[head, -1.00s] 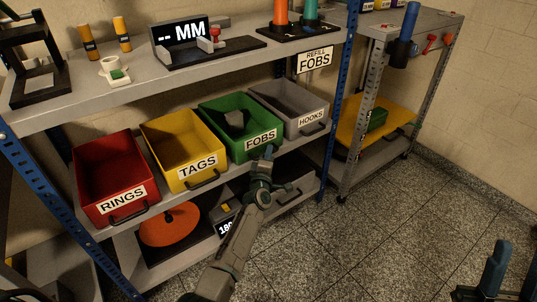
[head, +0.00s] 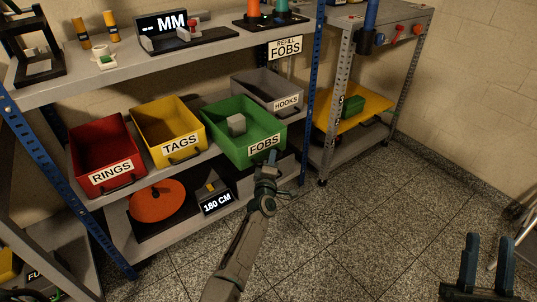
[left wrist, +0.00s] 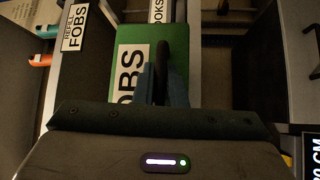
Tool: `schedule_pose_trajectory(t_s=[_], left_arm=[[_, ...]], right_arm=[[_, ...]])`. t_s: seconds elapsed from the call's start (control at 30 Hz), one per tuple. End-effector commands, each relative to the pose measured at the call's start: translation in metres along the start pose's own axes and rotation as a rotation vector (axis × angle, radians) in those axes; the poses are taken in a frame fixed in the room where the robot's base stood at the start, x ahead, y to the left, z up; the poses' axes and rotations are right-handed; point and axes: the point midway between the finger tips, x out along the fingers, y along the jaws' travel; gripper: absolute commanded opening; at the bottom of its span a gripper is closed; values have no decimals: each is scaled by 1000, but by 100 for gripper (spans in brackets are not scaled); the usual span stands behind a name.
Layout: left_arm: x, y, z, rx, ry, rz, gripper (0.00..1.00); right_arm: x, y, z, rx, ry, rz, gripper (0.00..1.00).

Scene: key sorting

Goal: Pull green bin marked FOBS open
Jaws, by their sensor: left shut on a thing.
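The green bin marked FOBS (head: 216,112) stands on the middle shelf and sticks out past the red, yellow and grey bins. A grey block (head: 237,124) lies inside it. My left gripper (head: 271,158) is at the bin's front, below the FOBS label. In the left wrist view its blue fingers (left wrist: 160,84) are shut on the bin's dark handle (left wrist: 161,58), in front of the green face (left wrist: 132,36). My right gripper (head: 489,264) is at the lower right with its two blue fingers apart and nothing between them, away from the shelves.
The yellow TAGS bin (head: 167,108) and grey HOOKS bin (head: 290,82) flank the green bin. The red RINGS bin (head: 104,134) is further left. An orange disc (head: 157,200) and a 180 CM display (head: 217,203) sit below. The speckled floor (head: 340,235) in front is clear.

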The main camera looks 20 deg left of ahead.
Motion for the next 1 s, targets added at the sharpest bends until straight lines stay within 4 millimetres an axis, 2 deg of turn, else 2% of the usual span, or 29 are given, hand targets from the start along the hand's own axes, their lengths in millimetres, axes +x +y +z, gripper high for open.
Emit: schedule_pose_trajectory(t_s=[0.2,0.57,0.6,0.7,1.0], left_arm=[[-8,2,8,-1,1,0,0],[-9,2,8,-1,2,0,0],[-9,2,8,-1,2,0,17],[-9,2,8,-1,1,0,32],[-10,2,8,-1,1,0,32]], right_arm=[[-4,0,14,11,-92,6,36],[-4,0,16,12,-100,6,36],[-4,0,16,12,-100,6,36],[-4,0,16,12,-99,6,36],[-4,0,16,12,-99,6,36]])
